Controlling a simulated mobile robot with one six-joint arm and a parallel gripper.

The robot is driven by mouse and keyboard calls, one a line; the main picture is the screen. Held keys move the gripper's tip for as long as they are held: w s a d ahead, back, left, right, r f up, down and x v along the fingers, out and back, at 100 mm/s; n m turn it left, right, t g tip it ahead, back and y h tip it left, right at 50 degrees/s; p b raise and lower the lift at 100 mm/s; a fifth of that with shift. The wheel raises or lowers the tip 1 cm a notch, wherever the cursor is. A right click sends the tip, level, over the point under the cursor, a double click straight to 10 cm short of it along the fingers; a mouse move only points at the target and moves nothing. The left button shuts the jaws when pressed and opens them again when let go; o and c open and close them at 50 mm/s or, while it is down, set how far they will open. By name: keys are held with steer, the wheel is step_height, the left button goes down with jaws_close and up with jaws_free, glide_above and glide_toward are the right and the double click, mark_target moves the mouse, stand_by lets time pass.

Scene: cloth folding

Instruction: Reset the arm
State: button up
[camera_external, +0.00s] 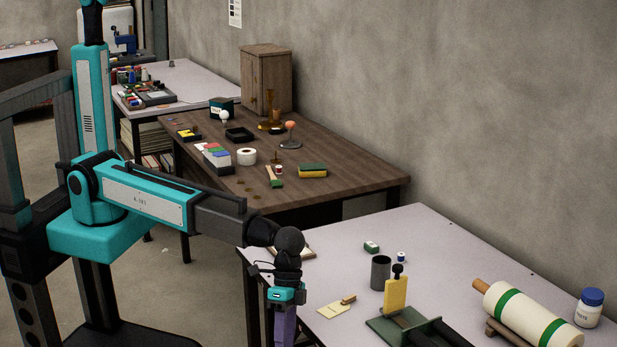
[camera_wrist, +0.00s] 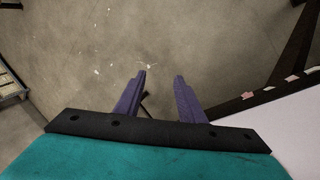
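My arm (camera_external: 150,195) is teal and dark grey and reaches out to the right from its column in the external view. My gripper (camera_external: 284,330) hangs down at the near left edge of the white table, and its tips are cut off by the bottom of that view. In the wrist view my gripper (camera_wrist: 162,75) shows two purple fingers standing apart with nothing between them. Bare concrete floor (camera_wrist: 110,50) lies beyond the fingers.
The white table (camera_external: 450,240) carries a grey cup (camera_external: 380,272), a green press-like fixture (camera_external: 400,328), a cream roll with green bands (camera_external: 525,315) and a blue-lidded jar (camera_external: 590,308). A brown wooden table (camera_external: 350,180) with small items stands behind. The white table's edge shows in the wrist view (camera_wrist: 285,125).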

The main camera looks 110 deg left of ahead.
steer(key=s+a+f+g+y, duration=0.1)
steer(key=s+a+f, duration=0.2)
steer(key=s+f, duration=0.55)
steer(key=s+a+f+g, duration=0.25)
steer(key=s+f, duration=0.35)
steer(key=f, duration=0.5)
steer(key=s+a+f+y, duration=0.1)
steer(key=s+a+f, duration=0.3)
steer(key=s, duration=0.4)
steer(key=s+a+f+g+y, duration=0.1)
steer(key=s+a+f, duration=0.3)
steer(key=s, duration=0.5)
steer(key=s+a+f+g+y, duration=0.1)
steer(key=s+a+f, duration=0.3)
steer(key=s+a, duration=0.4)
steer(key=shift+s+n+p, duration=0.15)
steer(key=shift+n+p, duration=0.15)
steer(key=shift+p, duration=0.05)
